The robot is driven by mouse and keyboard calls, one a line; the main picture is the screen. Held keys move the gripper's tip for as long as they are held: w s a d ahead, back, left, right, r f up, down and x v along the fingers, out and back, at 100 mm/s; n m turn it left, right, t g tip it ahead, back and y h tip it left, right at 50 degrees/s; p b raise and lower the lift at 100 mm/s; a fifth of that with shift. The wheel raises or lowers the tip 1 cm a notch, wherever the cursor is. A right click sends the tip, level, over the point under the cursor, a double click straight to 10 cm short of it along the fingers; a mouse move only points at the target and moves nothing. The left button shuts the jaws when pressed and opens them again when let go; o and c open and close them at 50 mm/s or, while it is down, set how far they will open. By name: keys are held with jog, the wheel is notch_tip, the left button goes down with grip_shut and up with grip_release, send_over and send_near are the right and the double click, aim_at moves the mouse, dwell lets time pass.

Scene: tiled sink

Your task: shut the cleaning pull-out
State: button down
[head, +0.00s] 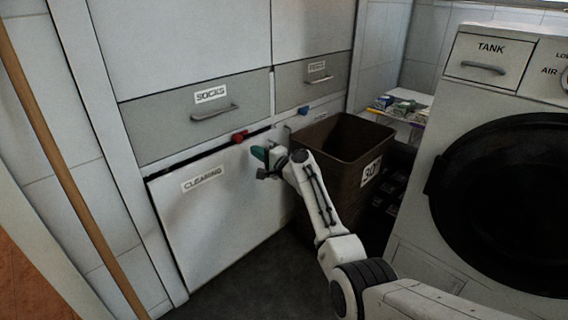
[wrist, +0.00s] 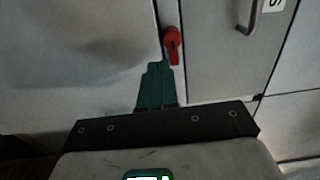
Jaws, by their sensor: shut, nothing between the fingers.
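The cleaning pull-out (head: 215,225) is the white front labelled CLEANING, low on the left in the head view. A dark gap runs along its top edge; I cannot tell exactly how far it stands out. Its white face also fills the left of the wrist view (wrist: 70,50). My gripper (head: 259,154) is at the upper right part of this front, its green fingers shut and empty. In the wrist view the fingers (wrist: 157,85) lie together over the white face, just short of a red latch (wrist: 172,45). I cannot tell whether they touch the front.
The red latch (head: 240,136) sits under the grey SOCKS drawer (head: 160,125), which has a bar handle. A brown bin (head: 335,138) stands close right of my gripper. A washing machine (head: 440,190) is at the right. A wooden pole (head: 70,180) leans at the left. Dark floor lies in front.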

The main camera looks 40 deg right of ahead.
jog(key=s+p, duration=0.4)
jog(key=s, duration=0.5)
jog(key=shift+s+d, duration=0.15)
jog(key=shift+s, duration=0.2)
